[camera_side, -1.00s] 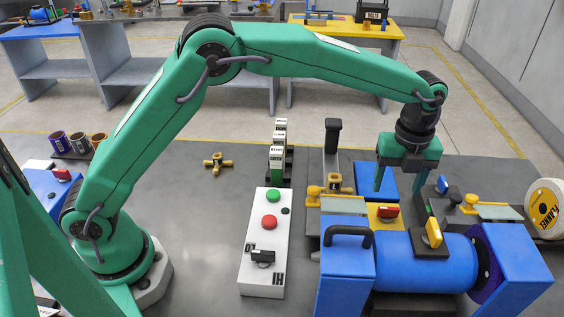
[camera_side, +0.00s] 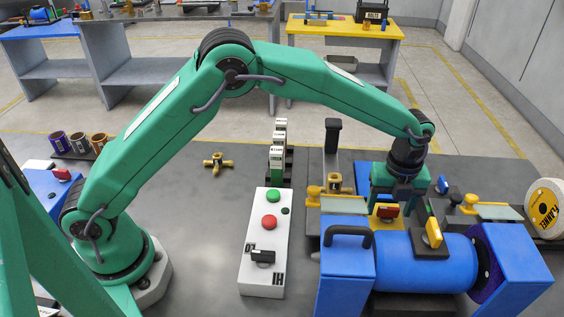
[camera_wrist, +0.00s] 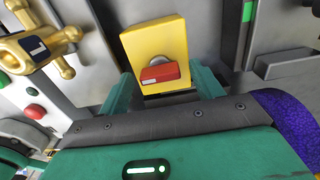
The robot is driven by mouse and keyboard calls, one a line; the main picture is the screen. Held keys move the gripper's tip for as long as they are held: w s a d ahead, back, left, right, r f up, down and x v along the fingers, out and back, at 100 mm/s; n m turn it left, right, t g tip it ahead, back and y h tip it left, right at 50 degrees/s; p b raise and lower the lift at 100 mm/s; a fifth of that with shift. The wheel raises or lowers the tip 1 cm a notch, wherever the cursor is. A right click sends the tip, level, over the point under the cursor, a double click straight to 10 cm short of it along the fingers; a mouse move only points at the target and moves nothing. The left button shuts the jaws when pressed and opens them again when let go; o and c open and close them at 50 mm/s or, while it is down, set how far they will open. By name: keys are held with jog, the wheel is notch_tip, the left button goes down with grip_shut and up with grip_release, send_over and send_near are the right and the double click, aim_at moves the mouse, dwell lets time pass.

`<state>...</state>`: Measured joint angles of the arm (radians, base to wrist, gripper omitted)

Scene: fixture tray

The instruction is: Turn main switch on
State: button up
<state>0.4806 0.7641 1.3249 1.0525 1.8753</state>
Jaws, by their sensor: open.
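A red switch handle (camera_wrist: 159,73) sits on a yellow plate (camera_wrist: 152,40) in the wrist view, lying crosswise. In the side view the red handle (camera_side: 387,211) shows behind the blue motor. My gripper (camera_side: 395,203) is low over it, pointing down. In the wrist view the open fingers of my gripper (camera_wrist: 163,92) stand on either side of the yellow plate's lower end. I cannot tell whether they touch the handle. The fingertips are partly hidden in the side view.
A blue motor (camera_side: 425,262) with a yellow-handled switch (camera_side: 433,232) stands in front of my gripper. A white control box (camera_side: 257,277) with green and red buttons and a black switch stands to the left. A brass valve (camera_side: 218,161) lies on the open grey table.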

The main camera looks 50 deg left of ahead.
jog(key=c, duration=1)
jog(key=shift+n, duration=0.5)
jog(key=n, duration=0.7)
jog(key=shift+n, duration=0.4)
jog(key=n, duration=0.4)
jog(key=shift+n, duration=2.6)
jog(key=o, duration=1)
